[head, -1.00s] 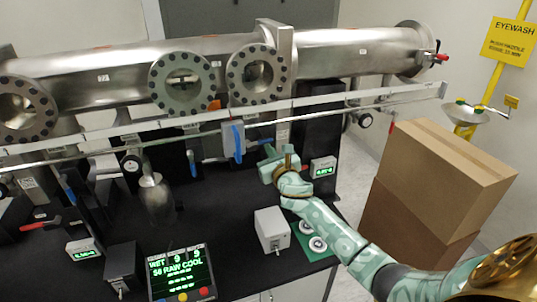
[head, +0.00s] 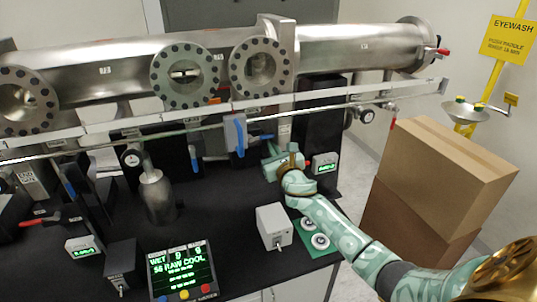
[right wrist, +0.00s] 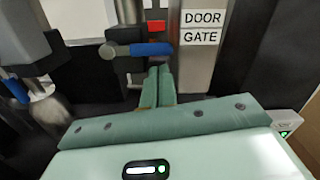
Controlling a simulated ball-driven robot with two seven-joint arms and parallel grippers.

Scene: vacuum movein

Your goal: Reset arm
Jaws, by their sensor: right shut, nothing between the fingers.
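My right arm comes in from the lower right in the head view. Its green gripper (head: 270,160) is over the black bench, close to the valve hardware below the steel tube. In the right wrist view the two green fingers (right wrist: 156,87) are pressed together with nothing between them. Just beyond them is a valve with a blue handle (right wrist: 152,49), beside a post with a "DOOR GATE" label (right wrist: 200,28). I cannot tell whether the fingertips touch anything. My left gripper is not in view.
The steel tube (head: 335,50) with round flanged ports runs across the back. A rail (head: 330,97) crosses in front of it. On the bench stand a grey switch box (head: 274,226), a green-lit display (head: 181,271) and a small readout (head: 325,163). Cardboard boxes (head: 450,160) stand at the right.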

